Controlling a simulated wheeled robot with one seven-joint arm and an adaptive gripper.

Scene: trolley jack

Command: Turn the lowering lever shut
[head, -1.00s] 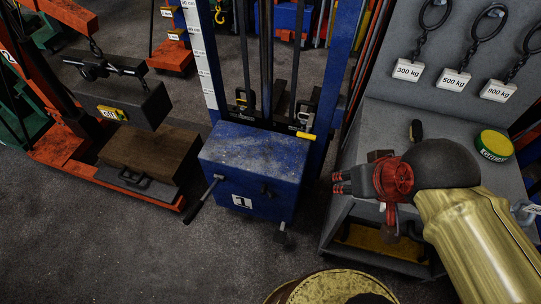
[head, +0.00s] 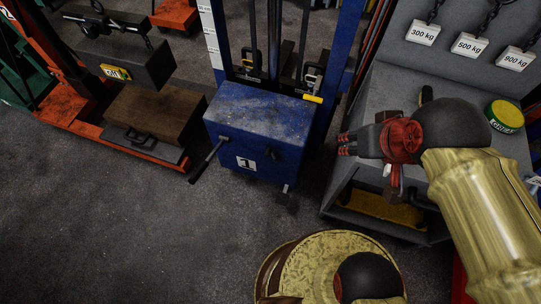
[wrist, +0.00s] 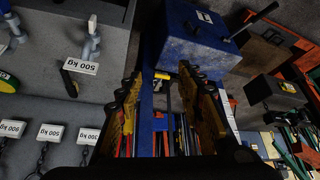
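A blue trolley jack body (head: 262,118) marked 1 stands in the middle of the head view. A black-handled lever (head: 208,160) slants down from its left side, a small dark knob (head: 271,153) sits on its front, and a pedal (head: 287,198) is below. A short yellow-ended lever (head: 312,98) sticks out at its upper right edge. I cannot tell for sure which is the lowering lever. My gripper (head: 346,144) is right of the jack body, apart from it. In the wrist view, its fingers (wrist: 160,85) are spread and empty; the blue body (wrist: 195,40) shows beyond them.
A grey bench (head: 385,92) with hanging weight tags and a round green-yellow tin (head: 507,116) is at the right, close to my arm. An orange lift (head: 75,128) with a dark 500-type weight (head: 128,62) is at the left. The floor in front is clear.

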